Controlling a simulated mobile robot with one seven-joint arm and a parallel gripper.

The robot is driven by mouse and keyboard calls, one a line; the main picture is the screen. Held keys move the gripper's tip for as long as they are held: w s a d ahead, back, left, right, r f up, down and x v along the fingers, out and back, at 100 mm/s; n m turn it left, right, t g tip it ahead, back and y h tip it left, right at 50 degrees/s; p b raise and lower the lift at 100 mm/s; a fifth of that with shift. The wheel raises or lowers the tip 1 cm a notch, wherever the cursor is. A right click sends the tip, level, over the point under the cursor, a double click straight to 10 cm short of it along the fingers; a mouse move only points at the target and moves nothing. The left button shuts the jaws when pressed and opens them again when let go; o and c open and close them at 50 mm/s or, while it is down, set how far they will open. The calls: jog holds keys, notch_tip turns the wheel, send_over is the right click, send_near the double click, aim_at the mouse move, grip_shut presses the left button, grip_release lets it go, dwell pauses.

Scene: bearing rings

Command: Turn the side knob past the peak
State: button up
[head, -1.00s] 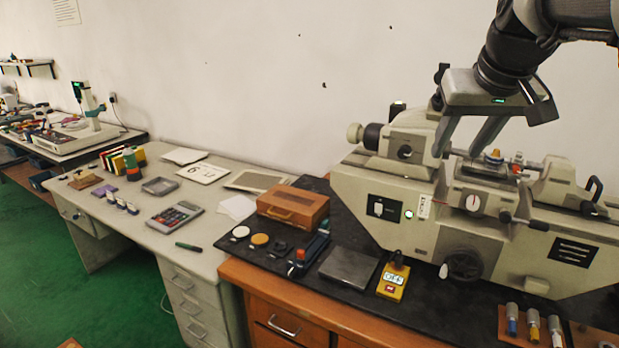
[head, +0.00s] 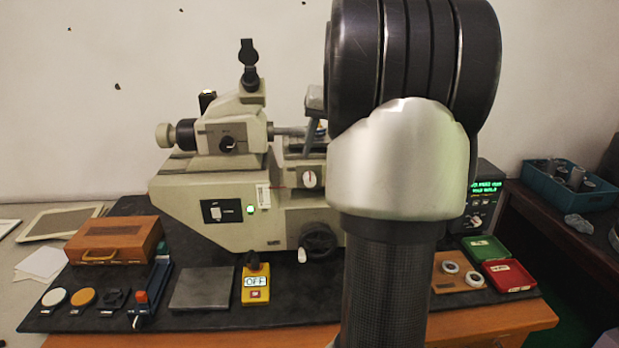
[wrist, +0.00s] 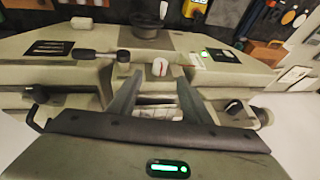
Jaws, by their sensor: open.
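The grey-beige measuring machine (head: 235,222) stands on the bench against the wall. A pale round knob with a red mark (head: 309,180) is on its front; it also shows in the wrist view (wrist: 159,67), just beyond my fingertips. A black knob (head: 228,144) is on the left head, and a dark handwheel (head: 318,240) is lower down. I cannot tell which is the side knob. My gripper (wrist: 158,88) is open over the middle of the machine, its fingers apart, with pale metal parts between them. In the head view my arm hides most of it and the machine's right part.
A wooden box (head: 115,240), a grey plate (head: 202,288) and a yellow box marked OFF (head: 255,283) lie on the black mat left of my arm. A green-lit display (head: 486,190) and open green and red cases (head: 508,275) are at right.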

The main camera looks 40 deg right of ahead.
aim_at(311, 177)
jog(key=x, duration=1)
jog(key=shift+r, duration=0.1)
jog(key=shift+c, duration=0.2)
jog(key=c, duration=1)
